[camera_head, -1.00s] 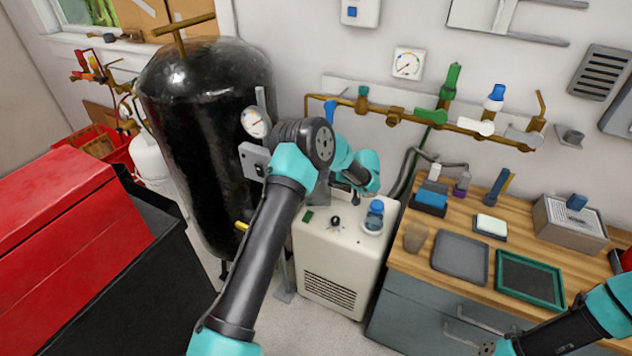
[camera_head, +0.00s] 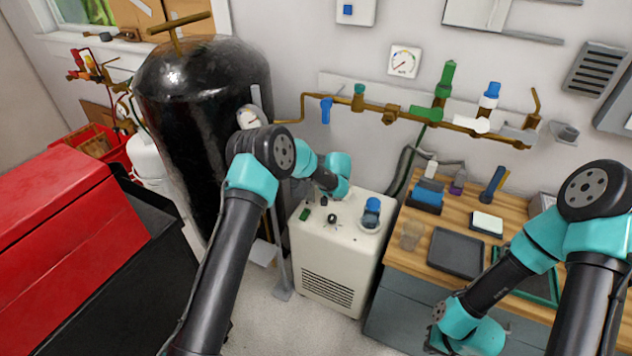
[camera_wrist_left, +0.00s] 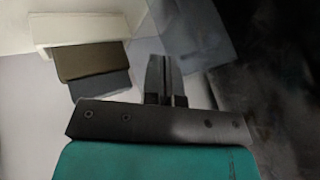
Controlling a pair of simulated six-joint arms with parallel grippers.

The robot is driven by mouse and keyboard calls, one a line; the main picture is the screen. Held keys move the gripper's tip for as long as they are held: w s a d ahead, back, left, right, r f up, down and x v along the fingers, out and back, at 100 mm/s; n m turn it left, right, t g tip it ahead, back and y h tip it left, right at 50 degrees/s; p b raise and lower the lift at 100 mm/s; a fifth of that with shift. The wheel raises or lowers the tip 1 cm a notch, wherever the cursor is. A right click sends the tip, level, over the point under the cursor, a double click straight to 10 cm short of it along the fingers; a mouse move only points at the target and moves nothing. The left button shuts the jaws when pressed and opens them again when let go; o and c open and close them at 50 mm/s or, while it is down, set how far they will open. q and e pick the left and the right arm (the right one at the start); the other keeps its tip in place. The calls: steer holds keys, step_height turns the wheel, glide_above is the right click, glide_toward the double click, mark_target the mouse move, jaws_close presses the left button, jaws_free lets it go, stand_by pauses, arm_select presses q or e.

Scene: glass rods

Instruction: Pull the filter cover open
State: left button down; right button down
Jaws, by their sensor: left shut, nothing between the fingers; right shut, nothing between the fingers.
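I cannot tell for certain which part is the filter cover. A white floor box (camera_head: 345,255) has a dark slotted grille (camera_head: 327,291) low on its front. A blue-capped clear part (camera_head: 371,211) stands on its top. My left wrist is left of and above this box, and its fingers are hidden in the head view. In the left wrist view my left gripper (camera_wrist_left: 165,75) is shut and empty, with a pale ledge (camera_wrist_left: 85,25) and dark blocks to its left. My right gripper (camera_head: 455,330) is low at the right, in front of the bench; its fingers are hard to make out, but it is shut and empty.
A black tank (camera_head: 185,130) stands left of the white box. A red chest (camera_head: 60,225) is at the left. A wooden bench (camera_head: 408,262) with trays and small items is at the right. Brass pipes with valves (camera_head: 410,113) run along the wall. A louvered panel (camera_head: 597,68) hangs at upper right.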

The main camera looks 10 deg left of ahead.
arm_select(q)
steer(key=s+d+r, duration=0.4)
steer(key=d+r, duration=0.4)
steer(key=shift+s+d, duration=0.15)
steer(key=shift+d, duration=0.1)
stand_by(0.4)
steer(key=s+a+f+m+g+h, duration=0.1)
steer(key=s+a+f+g+h, duration=0.15)
steer(key=s+f, duration=0.65)
steer(key=s+a+f+g+h, duration=0.2)
steer(key=s+f+g+h, duration=0.15)
steer(key=s+f, duration=0.6)
steer(key=s+a+n+t+h, duration=0.1)
steer(key=s+a, duration=0.2)
steer(key=s, duration=0.8)
steer(key=s+a+n+h, duration=0.1)
steer(key=s+a+h, duration=0.1)
steer(key=s, duration=1)
steer(key=shift+s+a+t, duration=0.25)
steer(key=shift+a+t, duration=0.15)
steer(key=shift+a, duration=0.3)
